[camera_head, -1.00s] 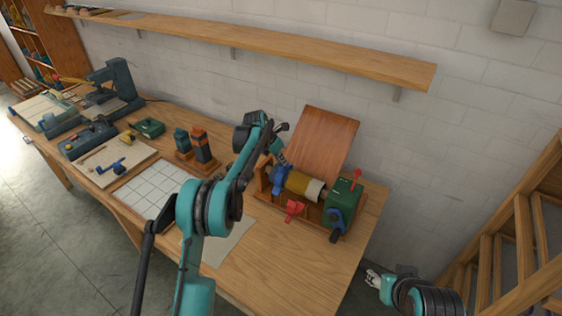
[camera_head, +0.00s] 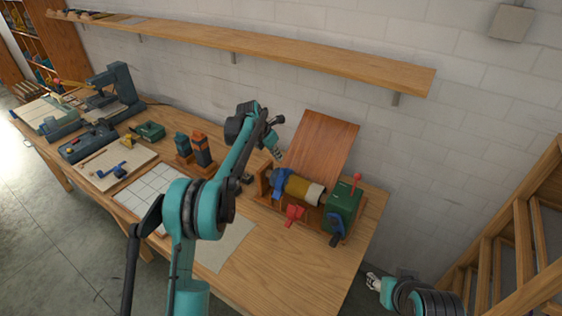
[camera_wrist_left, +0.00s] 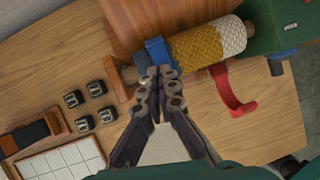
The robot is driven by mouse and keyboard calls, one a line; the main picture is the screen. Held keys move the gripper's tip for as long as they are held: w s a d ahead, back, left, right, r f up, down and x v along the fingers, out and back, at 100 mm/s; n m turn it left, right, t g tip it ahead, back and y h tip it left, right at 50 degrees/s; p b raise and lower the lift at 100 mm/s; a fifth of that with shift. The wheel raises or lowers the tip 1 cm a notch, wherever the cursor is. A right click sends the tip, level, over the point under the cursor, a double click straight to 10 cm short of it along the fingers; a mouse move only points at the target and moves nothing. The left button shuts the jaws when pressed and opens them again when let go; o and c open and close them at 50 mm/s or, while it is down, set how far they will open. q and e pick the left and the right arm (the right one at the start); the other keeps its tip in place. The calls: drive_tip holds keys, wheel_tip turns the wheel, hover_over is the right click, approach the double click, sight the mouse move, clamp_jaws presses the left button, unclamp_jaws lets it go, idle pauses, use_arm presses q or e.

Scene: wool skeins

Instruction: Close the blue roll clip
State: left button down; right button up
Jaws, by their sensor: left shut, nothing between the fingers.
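The blue roll clip (camera_head: 282,182) sits at the left end of the yellow and white wool roll (camera_head: 302,188) in the head view. In the left wrist view the blue clip (camera_wrist_left: 158,50) wraps the roll beside its wooden end. My left gripper (camera_head: 278,153) is shut and empty, above and behind the clip in the head view. In the left wrist view the left fingertips (camera_wrist_left: 160,72) overlap the clip's lower edge; I cannot tell whether they touch it. Whether the clip is fully closed is not clear. My right gripper (camera_head: 373,281) is low at the right, its fingers too small to read.
A red clip (camera_head: 293,213) hangs in front of the roll. A green box (camera_head: 342,207) with a red lever stands at its right. A slanted wooden board (camera_head: 322,145) rises behind. Several small dark blocks (camera_wrist_left: 86,123) lie left of the roll. Bare tabletop (camera_head: 300,262) lies in front.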

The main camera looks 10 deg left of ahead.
use_arm(q)
drive_tip(key=v, duration=0.7)
drive_tip(key=shift+r, duration=0.1)
